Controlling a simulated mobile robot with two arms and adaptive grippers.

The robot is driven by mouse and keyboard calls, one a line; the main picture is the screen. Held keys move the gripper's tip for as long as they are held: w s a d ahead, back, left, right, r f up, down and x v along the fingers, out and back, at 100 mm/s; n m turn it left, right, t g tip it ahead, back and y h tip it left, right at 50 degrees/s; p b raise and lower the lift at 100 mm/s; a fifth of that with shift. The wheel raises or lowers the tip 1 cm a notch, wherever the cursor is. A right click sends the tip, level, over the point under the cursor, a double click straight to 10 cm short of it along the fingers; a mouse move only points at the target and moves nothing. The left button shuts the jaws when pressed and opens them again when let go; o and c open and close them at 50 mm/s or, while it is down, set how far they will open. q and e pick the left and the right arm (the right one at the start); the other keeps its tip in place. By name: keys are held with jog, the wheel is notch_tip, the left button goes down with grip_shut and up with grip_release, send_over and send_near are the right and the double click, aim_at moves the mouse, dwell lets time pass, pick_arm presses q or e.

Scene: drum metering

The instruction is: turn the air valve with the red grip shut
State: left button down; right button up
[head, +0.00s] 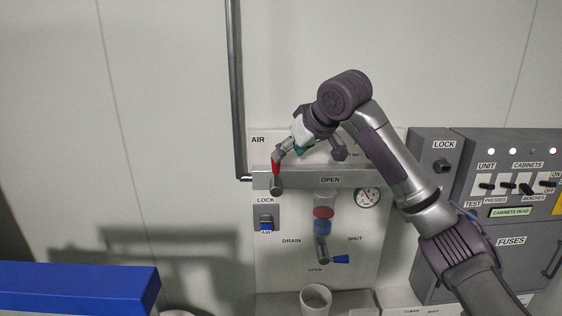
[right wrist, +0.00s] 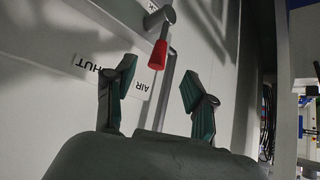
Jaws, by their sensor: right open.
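The air valve (head: 276,186) sits on the left end of the grey pipe marked OPEN. Its lever points up in the head view, with the red grip (head: 276,164) on it. My right gripper (head: 290,147) is by the upper end of the lever, partly hidden by its own wrist. In the right wrist view, my right gripper (right wrist: 159,72) is open, with green-faced fingers apart. The red grip (right wrist: 158,55) shows in the gap between the fingertips, with a gap visible on both sides. I see no contact. My left gripper is not in view.
A cup (head: 316,298) stands underneath. A switch panel (head: 512,180) is at right; a blue-topped thing (head: 78,287) is at lower left.

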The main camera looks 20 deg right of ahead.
jog(key=v, duration=0.3)
dwell(0.5)
